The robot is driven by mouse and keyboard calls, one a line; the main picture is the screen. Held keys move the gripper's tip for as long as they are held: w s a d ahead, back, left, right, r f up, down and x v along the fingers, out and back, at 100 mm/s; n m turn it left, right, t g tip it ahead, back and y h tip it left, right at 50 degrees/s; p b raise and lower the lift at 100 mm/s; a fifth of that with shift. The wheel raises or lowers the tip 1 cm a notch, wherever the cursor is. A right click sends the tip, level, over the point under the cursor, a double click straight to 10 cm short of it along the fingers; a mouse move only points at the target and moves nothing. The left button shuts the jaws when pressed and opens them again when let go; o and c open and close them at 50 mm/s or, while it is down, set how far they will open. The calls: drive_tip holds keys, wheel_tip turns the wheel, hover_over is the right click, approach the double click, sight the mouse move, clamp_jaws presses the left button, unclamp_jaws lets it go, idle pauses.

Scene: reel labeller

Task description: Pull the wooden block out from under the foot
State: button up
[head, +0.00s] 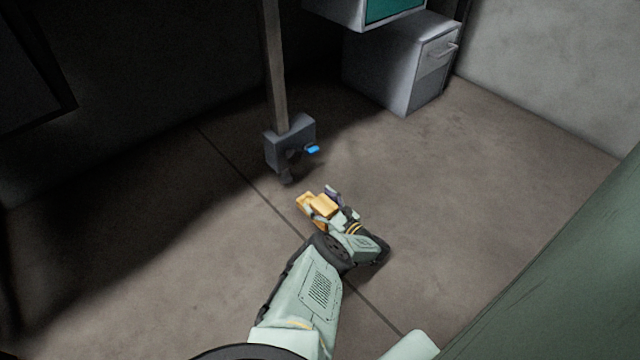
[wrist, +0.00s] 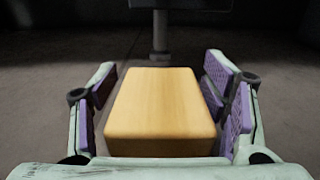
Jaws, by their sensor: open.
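The wooden block (head: 322,205) is orange-tan and lies in front of the foot, near the floor. In the wrist view the block (wrist: 160,105) fills the space between the jaws, with a gap visible on its left side. My gripper (head: 333,206) is open around the block, with purple pads to either side; it also shows in the wrist view (wrist: 160,105). The foot (head: 287,174) is a dark stub under a grey box on a post. It shows behind the block in the wrist view (wrist: 160,45). The block's far end appears clear of the foot.
The grey box (head: 290,145) on the post carries a blue tab (head: 313,149). A grey drawer cabinet (head: 400,65) stands at the back right. The floor (head: 470,180) to the right is clear. A large green surface fills the lower right corner.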

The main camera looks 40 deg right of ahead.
sight(332, 213)
drive_tip(key=shift+o, duration=0.2)
drive_tip(key=shift+s, duration=0.1)
drive_tip(key=s, duration=0.7)
drive_tip(key=shift+s+d, duration=0.15)
drive_tip(key=shift+d, duration=0.25)
